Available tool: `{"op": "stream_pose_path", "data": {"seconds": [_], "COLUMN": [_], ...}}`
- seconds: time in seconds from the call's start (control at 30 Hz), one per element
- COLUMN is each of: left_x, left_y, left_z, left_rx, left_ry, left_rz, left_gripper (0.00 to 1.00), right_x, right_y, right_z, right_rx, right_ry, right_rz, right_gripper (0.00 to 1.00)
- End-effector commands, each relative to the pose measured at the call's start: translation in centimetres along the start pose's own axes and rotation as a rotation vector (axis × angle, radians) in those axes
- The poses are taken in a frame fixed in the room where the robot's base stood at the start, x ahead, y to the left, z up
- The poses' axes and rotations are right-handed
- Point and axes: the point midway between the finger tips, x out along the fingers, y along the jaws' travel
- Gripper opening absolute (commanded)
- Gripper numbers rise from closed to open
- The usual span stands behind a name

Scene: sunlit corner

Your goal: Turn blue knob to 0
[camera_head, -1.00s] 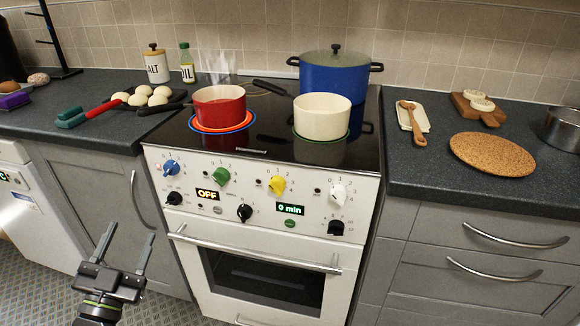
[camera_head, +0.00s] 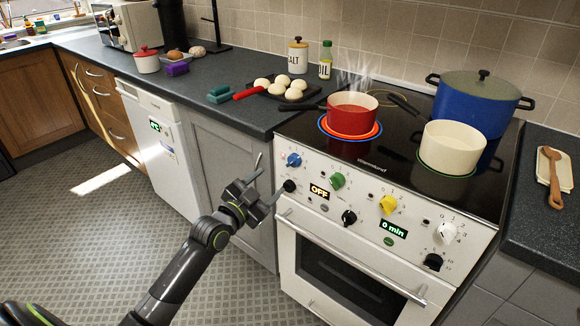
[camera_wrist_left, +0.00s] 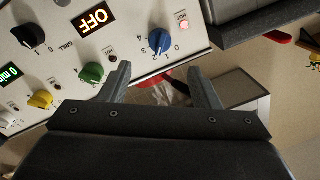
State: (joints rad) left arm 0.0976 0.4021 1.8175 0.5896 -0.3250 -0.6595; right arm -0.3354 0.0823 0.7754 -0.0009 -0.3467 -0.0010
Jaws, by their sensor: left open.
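The blue knob (camera_head: 293,160) is at the upper left of the white stove's control panel (camera_head: 316,196). In the left wrist view the blue knob (camera_wrist_left: 158,41) shows beyond and between my fingertips, with small numbers around it. I cannot read its exact setting. My left gripper (camera_head: 270,175) is open and empty, just in front of the panel's left end, below and left of the blue knob. In the left wrist view both fingers of the left gripper (camera_wrist_left: 160,68) are spread apart and touch no knob. My right gripper is out of view.
A green knob (camera_head: 337,181), yellow knob (camera_head: 388,204) and white knob (camera_head: 446,233) lie along the panel; a black knob (camera_head: 290,186) is below the blue one. The oven handle (camera_head: 350,262) juts out below. A steaming red pot (camera_head: 351,112) stands above. Floor at left is clear.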

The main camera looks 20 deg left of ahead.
Motion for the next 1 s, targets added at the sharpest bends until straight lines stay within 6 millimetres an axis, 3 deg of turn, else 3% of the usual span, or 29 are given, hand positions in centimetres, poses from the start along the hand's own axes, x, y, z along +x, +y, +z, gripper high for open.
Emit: {"op": "stream_pose_path", "data": {"seconds": [0.3,0.5,0.7,1.0], "left_x": [6.3,9.0,10.1,10.2], "left_y": [0.0,0.1,0.0,0.0], "left_z": [0.0,0.0,0.0,0.0], "left_rx": [-0.001,-0.001,0.0,0.001], "left_ry": [0.001,0.0,0.0,0.0], "left_rz": [0.0,0.0,0.0,0.0], "left_gripper": [0.57,0.57,0.57,0.57], "right_x": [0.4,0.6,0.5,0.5], "right_y": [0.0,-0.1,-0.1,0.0], "right_z": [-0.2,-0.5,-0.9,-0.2], "right_rx": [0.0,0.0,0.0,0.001], "right_ry": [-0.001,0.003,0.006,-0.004], "right_rz": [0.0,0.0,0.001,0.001], "right_gripper": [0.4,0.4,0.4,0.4]}}
